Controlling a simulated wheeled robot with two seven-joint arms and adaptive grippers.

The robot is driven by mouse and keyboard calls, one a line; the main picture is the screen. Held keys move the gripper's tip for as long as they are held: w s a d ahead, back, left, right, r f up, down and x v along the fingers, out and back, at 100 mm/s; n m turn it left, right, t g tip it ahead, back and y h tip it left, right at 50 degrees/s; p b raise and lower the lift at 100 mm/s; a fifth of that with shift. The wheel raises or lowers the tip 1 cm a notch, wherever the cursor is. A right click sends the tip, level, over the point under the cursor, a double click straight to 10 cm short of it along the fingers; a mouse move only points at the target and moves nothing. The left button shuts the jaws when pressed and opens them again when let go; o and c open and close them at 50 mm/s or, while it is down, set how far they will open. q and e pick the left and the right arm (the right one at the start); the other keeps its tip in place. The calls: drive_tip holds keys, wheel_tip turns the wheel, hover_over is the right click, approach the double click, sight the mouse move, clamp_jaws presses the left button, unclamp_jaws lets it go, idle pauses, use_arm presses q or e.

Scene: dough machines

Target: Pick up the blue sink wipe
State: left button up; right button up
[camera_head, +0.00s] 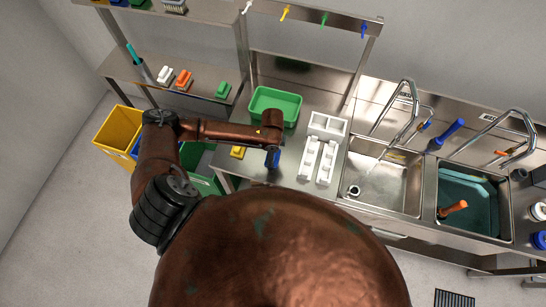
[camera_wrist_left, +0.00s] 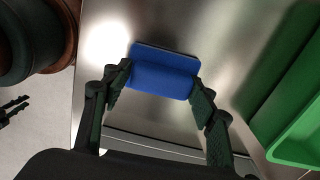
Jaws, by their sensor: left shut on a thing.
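The blue sink wipe (camera_wrist_left: 160,76) is between the fingers of my left gripper (camera_wrist_left: 160,92) in the left wrist view. Both fingers touch its two ends. In the head view the blue wipe (camera_head: 273,158) shows below the end of my left arm, over the steel counter. I cannot tell whether it rests on the counter or is just above it. In the head view my left gripper's fingers are mostly hidden by the arm.
A green tub (camera_head: 275,105) stands behind the wipe on the counter (camera_head: 262,178). A yellow wipe (camera_head: 238,152) lies to the left. White holders (camera_head: 318,160) stand to the right, before two sinks with taps. A yellow bin (camera_head: 118,137) stands at the left.

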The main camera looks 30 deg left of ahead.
use_arm(q)
drive_tip(key=shift+s+f, duration=0.25)
drive_tip(key=shift+f, duration=0.05)
drive_tip(key=shift+w+r, duration=0.1)
drive_tip(key=shift+r, duration=0.35)
drive_tip(key=shift+c, duration=1)
wheel_tip(320, 180, up, 2)
drive_tip(key=shift+w+a+r, duration=0.1)
drive_tip(key=shift+r, duration=0.1)
drive_tip(key=s+d+r+b, duration=0.2)
drive_tip(key=s+d+r, duration=0.6)
drive_tip(key=d+r, duration=0.2)
drive_tip(key=shift+s+d, duration=0.35)
drive_tip(key=shift+d, duration=0.15)
